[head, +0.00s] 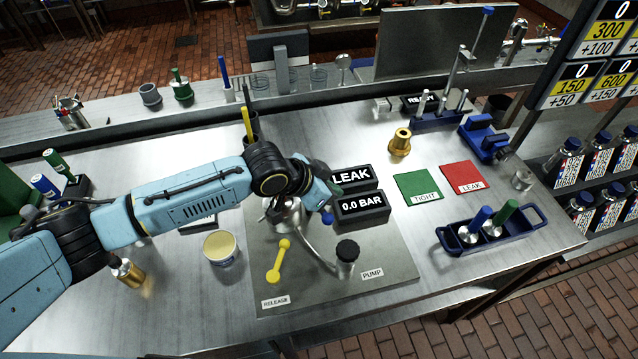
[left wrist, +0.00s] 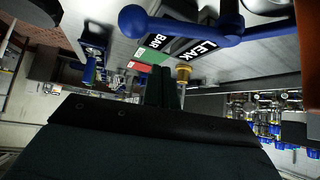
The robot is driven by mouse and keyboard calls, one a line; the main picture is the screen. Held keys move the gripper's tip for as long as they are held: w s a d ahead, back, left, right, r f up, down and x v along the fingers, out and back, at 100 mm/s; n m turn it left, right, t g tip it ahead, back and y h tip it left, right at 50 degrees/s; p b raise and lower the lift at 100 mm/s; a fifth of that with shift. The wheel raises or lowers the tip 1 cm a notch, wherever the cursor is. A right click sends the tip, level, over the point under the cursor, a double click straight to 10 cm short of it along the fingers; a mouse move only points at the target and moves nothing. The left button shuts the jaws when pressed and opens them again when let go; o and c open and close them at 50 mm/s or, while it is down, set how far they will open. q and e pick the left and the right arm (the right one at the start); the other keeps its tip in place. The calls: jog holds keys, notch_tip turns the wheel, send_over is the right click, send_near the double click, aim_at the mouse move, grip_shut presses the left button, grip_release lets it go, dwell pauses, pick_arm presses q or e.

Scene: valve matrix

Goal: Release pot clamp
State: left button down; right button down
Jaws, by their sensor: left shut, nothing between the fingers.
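The pot (head: 284,214) sits on a steel plate (head: 385,262), partly hidden beneath my left wrist. A blue clamp lever with a ball end (head: 327,217) shows just past the wrist. In the left wrist view the blue lever (left wrist: 195,30) crosses the top, with its ball (left wrist: 133,21) at the left end. My left gripper (head: 328,193) is over the pot's right side, close to the lever. Its dark fingers (left wrist: 163,88) are shut and empty in the left wrist view. The rest of the clamp is hidden by my arm. My right gripper is not in view.
Displays reading LEAK (head: 351,176) and 0.0 BAR (head: 361,206) stand right beside the gripper. A yellow release lever (head: 279,261) and a black pump knob (head: 347,251) are in front. Green (head: 417,187) and red (head: 464,177) pads lie right. A blue tray (head: 490,233) holds valves.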

pick_arm(q)
jog(key=shift+s+a+f+p, duration=0.3)
jog(key=shift+a+f+p, duration=0.15)
jog(key=shift+a+f, duration=0.1)
jog(key=shift+s+a+f+p, duration=0.3)
jog(key=shift+a+f+p, duration=0.1)
jog(key=shift+f, duration=0.15)
jog(key=shift+s+a+f, duration=0.1)
jog(key=shift+s+f, duration=0.05)
